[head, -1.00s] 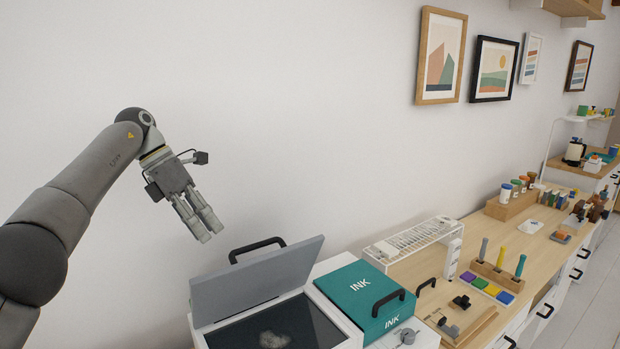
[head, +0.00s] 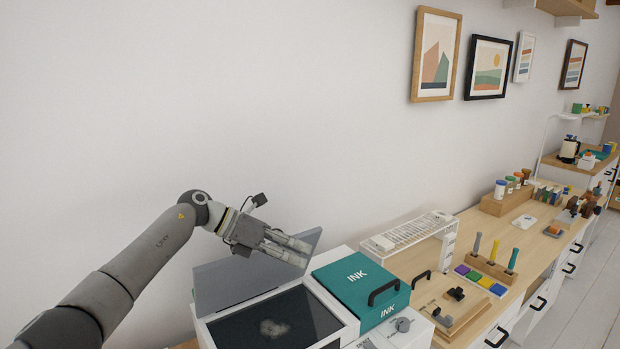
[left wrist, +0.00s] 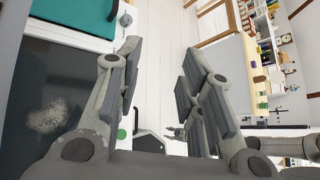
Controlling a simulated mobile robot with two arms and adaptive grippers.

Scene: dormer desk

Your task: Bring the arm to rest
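My left arm reaches in from the left in the head view. My left gripper (head: 304,254) points right and overlaps the raised grey lid (head: 222,285) in the picture; I cannot tell if they touch. In the left wrist view its two fingers (left wrist: 160,52) stand apart with bare floor showing between them, so it is open and empty. My right gripper is not in the head view. A small dark grey shape low in the left wrist view may be part of it, but it is too small to judge.
Below the lid is a white unit with a dark panel (head: 240,325). A teal INK box (head: 345,285) stands right of it. A white rack (head: 410,232), a pen holder (head: 490,268) and a wooden block (head: 455,310) stand on the desk.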

